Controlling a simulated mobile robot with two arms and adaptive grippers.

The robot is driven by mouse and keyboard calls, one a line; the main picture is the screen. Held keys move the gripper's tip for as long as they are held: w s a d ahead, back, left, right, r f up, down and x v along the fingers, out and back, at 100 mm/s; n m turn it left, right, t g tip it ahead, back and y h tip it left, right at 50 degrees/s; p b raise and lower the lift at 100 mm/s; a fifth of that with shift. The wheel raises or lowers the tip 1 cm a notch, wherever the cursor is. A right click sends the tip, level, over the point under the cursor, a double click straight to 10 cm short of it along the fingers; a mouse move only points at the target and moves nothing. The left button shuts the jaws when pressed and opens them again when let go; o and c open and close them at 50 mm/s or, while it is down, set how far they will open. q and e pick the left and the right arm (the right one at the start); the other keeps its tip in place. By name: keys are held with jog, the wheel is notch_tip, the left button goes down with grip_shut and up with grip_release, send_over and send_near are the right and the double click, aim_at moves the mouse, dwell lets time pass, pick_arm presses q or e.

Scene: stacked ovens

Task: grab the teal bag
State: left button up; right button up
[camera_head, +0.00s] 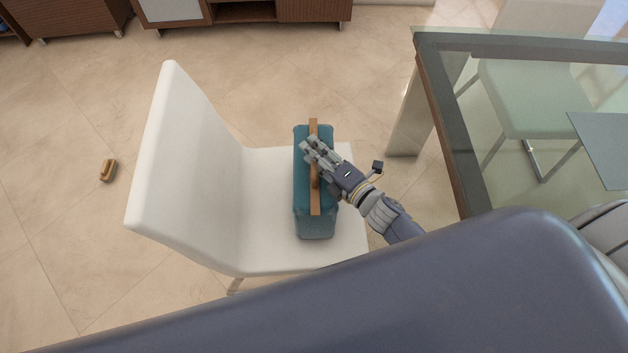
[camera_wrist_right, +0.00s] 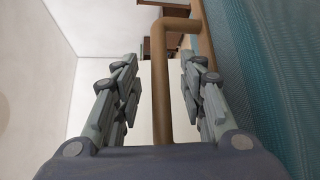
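The teal bag (camera_head: 316,222) stands on the seat of a white chair, with a brown strip and handle (camera_head: 314,200) along its top. My right gripper (camera_head: 310,147) is over the bag at the handle, reaching in from the right. In the right wrist view the brown handle (camera_wrist_right: 161,85) stands between the two fingers of my right gripper (camera_wrist_right: 161,75). The fingers are open, with a gap on both sides of the handle. The bag's teal side (camera_wrist_right: 262,75) fills the right of that view. My left gripper is not in view.
The white chair (camera_head: 185,170) has its backrest to the left of the bag. A glass table (camera_head: 450,120) with a dark frame stands to the right. A small brown object (camera_head: 108,170) lies on the open tiled floor at left. Wooden cabinets (camera_head: 80,17) line the back.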

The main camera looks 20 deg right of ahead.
jog(key=shift+w+f, duration=0.1)
jog(key=shift+w, duration=0.15)
grip_shut()
jog(key=shift+r, duration=0.25)
